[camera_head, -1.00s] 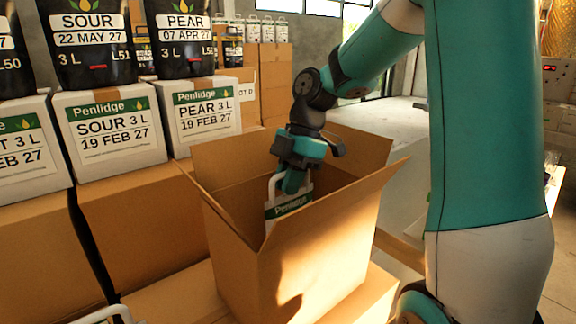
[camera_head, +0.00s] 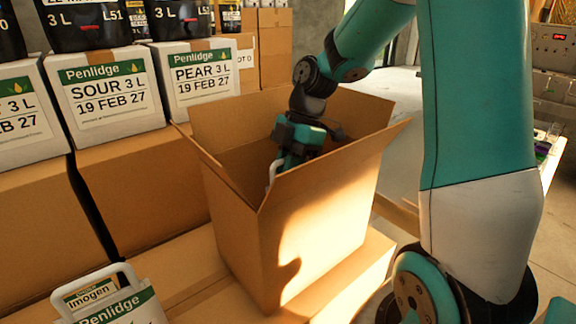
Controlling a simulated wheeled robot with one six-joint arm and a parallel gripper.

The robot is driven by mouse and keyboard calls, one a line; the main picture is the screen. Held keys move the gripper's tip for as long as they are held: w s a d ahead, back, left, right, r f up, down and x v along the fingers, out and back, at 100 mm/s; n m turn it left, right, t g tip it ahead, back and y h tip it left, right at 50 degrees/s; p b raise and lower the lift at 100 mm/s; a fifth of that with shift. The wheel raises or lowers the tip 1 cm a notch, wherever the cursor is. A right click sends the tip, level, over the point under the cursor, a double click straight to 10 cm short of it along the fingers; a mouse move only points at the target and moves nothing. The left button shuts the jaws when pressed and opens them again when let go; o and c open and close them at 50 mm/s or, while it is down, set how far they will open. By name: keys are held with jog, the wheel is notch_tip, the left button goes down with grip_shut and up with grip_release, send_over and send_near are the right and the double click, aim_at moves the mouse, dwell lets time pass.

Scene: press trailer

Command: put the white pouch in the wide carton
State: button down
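The open brown carton (camera_head: 315,225) stands in the middle with its flaps spread. My gripper (camera_head: 289,163) is down inside its mouth, with the fingertips partly hidden by the near wall. Only the white handle edge of the white pouch (camera_head: 272,173) shows beside the fingers. The rest of the pouch is hidden inside the carton. The gripper appears shut on the pouch; whether the pouch touches the carton floor is hidden.
Another white handled pack with a green Penlidge label (camera_head: 118,306) is at the lower left. White labelled boxes (camera_head: 103,95) stand on brown cartons (camera_head: 140,195) at the left, with black containers (camera_head: 90,22) on top. My arm fills the right side.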

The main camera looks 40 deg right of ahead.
jog(key=shift+f, duration=0.25)
jog(key=c, duration=1.2)
grip_release()
jog(key=shift+o, duration=0.2)
jog(key=shift+r, duration=0.25)
jog(key=p+v, duration=0.2)
jog(key=v, duration=1)
jog(key=shift+r, duration=0.4)
